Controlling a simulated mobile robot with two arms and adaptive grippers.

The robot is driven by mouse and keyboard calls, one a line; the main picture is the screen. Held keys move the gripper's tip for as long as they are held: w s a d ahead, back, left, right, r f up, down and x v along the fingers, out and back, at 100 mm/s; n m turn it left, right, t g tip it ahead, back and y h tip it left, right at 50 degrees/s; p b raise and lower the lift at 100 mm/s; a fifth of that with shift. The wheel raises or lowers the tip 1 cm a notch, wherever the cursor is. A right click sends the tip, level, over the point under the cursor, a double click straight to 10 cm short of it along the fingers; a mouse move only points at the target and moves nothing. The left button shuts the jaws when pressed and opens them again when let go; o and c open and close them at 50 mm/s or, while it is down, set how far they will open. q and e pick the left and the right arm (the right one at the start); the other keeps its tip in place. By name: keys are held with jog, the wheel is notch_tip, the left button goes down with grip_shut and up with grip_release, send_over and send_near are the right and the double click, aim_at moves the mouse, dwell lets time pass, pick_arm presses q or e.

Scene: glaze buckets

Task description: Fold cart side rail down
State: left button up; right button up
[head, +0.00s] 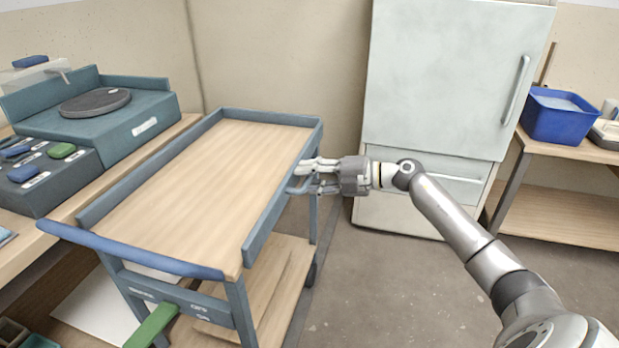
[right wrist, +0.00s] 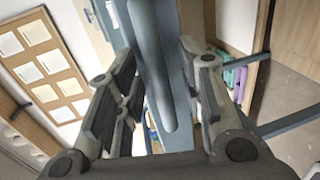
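The cart (head: 215,160) has a wooden top with blue-grey rails. Its right side rail (head: 266,220) stands upright along the top's right edge. My right gripper (head: 305,178) reaches in from the right at the far part of this rail, by a light blue handle bar (head: 294,190). In the right wrist view the gripper (right wrist: 155,100) has its fingers spread on both sides of the rounded blue-grey bar (right wrist: 150,60), with gaps beside it. The fingers partly cover the rail in the head view. My left gripper is not in view.
A bench with a teal turntable unit (head: 103,112) runs along the cart's left. A pale cabinet (head: 445,80) stands behind my right arm. A blue tub (head: 556,122) sits on a shelf at right. A green pedal (head: 152,325) sticks out at the cart's near end. Floor right of the cart is clear.

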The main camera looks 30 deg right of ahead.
grip_shut()
dwell(0.3)
jog(key=shift+f, duration=0.1)
